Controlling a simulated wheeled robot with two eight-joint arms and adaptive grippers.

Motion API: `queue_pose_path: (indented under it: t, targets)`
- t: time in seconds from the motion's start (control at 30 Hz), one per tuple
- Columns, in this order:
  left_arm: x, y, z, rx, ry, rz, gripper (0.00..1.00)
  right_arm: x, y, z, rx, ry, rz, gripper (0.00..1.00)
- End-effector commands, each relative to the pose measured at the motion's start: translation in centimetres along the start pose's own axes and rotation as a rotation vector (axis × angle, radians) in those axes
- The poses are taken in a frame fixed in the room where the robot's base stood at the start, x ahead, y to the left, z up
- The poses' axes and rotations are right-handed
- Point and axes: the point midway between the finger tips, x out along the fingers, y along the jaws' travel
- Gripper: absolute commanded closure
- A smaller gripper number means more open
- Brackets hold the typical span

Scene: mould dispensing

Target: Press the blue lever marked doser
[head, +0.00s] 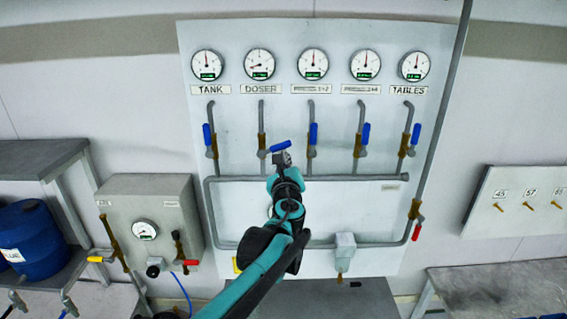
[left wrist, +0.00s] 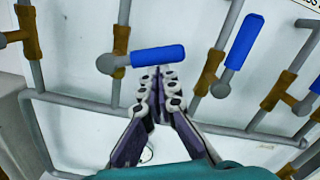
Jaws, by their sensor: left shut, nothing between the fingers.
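The blue doser lever (head: 280,146) sits on the second pipe from the left, under the DOSER label (head: 261,89). It lies nearly level, pointing right, while the other blue levers stand upright. In the left wrist view the doser lever (left wrist: 158,55) lies across the picture just beyond my fingertips. My left gripper (head: 283,158) is shut and empty, its tips right at the lever's lower side. I cannot tell whether they touch it. In the left wrist view my left gripper (left wrist: 158,78) shows both fingers together. My right gripper is not in view.
Upright blue levers stand on the neighbouring pipes, with the nearest one (head: 313,134) close on the right. The wall panel (head: 230,115) carries several gauges; the doser gauge (head: 260,64) needle points left. A grey box (head: 155,190) and blue barrel (head: 35,240) are at left.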

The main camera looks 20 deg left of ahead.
Motion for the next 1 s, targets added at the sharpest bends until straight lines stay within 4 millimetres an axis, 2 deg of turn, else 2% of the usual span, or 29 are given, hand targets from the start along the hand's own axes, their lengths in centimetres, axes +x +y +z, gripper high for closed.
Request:
queue_pose_path:
  t: [0.47,1.0]
  targets:
    - [0.1,-0.5,3.0,-0.451,-0.002,0.023,1.00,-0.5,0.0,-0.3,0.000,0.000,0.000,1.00]
    - [0.3,0.5,6.0,-0.933,-0.003,0.047,1.00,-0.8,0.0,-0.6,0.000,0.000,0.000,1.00]
